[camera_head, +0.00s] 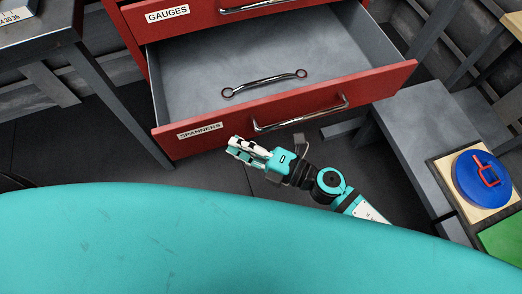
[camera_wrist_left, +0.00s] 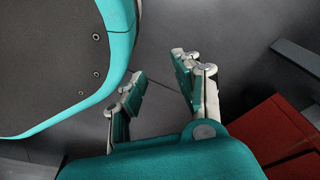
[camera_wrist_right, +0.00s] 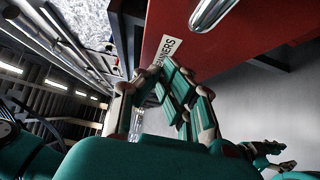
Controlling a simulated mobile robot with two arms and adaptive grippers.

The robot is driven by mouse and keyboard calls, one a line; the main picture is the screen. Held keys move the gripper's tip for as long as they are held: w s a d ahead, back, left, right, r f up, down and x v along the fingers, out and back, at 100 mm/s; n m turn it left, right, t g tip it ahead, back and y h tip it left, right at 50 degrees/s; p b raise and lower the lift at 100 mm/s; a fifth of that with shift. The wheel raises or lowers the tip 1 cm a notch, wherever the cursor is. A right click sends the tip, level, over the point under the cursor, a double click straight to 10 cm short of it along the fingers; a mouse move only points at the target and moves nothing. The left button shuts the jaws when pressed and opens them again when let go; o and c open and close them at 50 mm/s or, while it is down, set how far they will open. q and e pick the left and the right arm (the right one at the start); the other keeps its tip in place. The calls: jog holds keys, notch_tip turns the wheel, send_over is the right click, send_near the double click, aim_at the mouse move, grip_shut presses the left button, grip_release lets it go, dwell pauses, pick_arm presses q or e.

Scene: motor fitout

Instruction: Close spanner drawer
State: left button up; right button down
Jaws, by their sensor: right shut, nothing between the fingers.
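The red spanner drawer (camera_head: 370,87), labelled SPANNERS, stands pulled open in the head view. One spanner (camera_head: 264,83) lies on its grey floor. A chrome handle (camera_head: 300,114) runs along its front. My right gripper (camera_head: 235,147) is shut and empty, in front of the drawer front just below the label. In the right wrist view the shut fingers (camera_wrist_right: 178,100) are near the label (camera_wrist_right: 160,65) and the red front; contact cannot be told. My left gripper (camera_wrist_left: 163,85) shows in the left wrist view with its fingers apart and nothing between them, over dark floor.
The GAUGES drawer (camera_head: 215,14) is above. A grey bench (camera_head: 400,120) stands at the right with a blue disc (camera_head: 470,185) holding a red item on a wooden board. A dark table (camera_head: 50,40) is at the left. My turquoise base fills the foreground.

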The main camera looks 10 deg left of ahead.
pick_arm(q)
jog(key=shift+w+r, duration=0.3)
jog(key=shift+w, duration=0.1)
pick_arm(e)
jog(key=shift+w+a, duration=0.4)
jog(key=shift+w, duration=0.45)
jog(key=shift+w+a, duration=0.4)
jog(key=shift+w, duration=0.4)
jog(key=shift+w, duration=0.1)
